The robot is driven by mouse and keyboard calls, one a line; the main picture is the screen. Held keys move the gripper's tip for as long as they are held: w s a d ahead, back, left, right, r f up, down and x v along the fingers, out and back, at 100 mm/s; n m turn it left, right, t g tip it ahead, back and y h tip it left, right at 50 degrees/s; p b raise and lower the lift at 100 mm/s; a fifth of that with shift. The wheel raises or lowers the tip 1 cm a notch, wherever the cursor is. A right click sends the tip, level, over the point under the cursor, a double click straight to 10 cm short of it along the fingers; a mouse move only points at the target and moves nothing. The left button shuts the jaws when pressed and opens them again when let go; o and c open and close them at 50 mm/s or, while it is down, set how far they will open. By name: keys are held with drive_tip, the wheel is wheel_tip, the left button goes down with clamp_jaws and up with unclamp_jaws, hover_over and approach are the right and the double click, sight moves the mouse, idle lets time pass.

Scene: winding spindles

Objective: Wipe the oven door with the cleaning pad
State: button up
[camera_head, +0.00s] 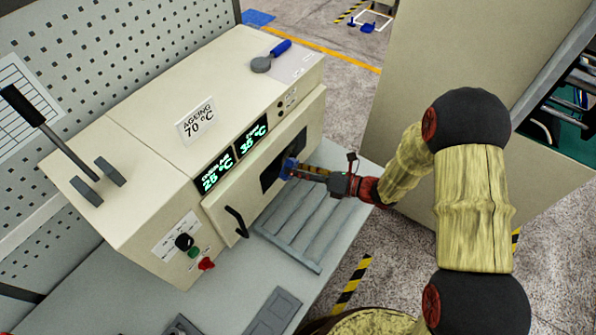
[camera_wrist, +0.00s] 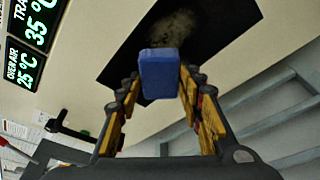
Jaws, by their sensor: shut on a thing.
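The oven (camera_head: 165,150) is a cream box with a front door (camera_head: 228,192) that is closed and has a dark window (camera_head: 268,176). In the wrist view the dark window (camera_wrist: 222,22) shows a pale, smudged patch (camera_wrist: 165,32). My gripper (camera_head: 293,168) is in front of the window, shut on a blue cleaning pad (camera_head: 288,166). In the wrist view the pad (camera_wrist: 159,72) sits between the two yellow fingers, in front of the window just below the patch. I cannot tell whether the pad touches the glass.
A grey slatted rack (camera_head: 308,222) lies on the bench below the door. The black door handle (camera_head: 236,222) stands out at the left. A blue-handled tool (camera_head: 272,56) lies on the oven top. A large cream cabinet (camera_head: 440,75) stands at the right.

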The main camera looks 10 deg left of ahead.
drive_tip(key=shift+w+a, duration=0.35)
drive_tip(key=shift+a, duration=0.4)
drive_tip(key=shift+w+d, duration=0.55)
drive_tip(key=shift+w, duration=0.7)
drive_tip(key=shift+w+d, duration=0.5)
drive_tip(key=shift+w, duration=0.7)
drive_tip(key=shift+w+d, duration=0.55)
drive_tip(key=shift+w, duration=0.7)
drive_tip(key=shift+s, duration=0.1)
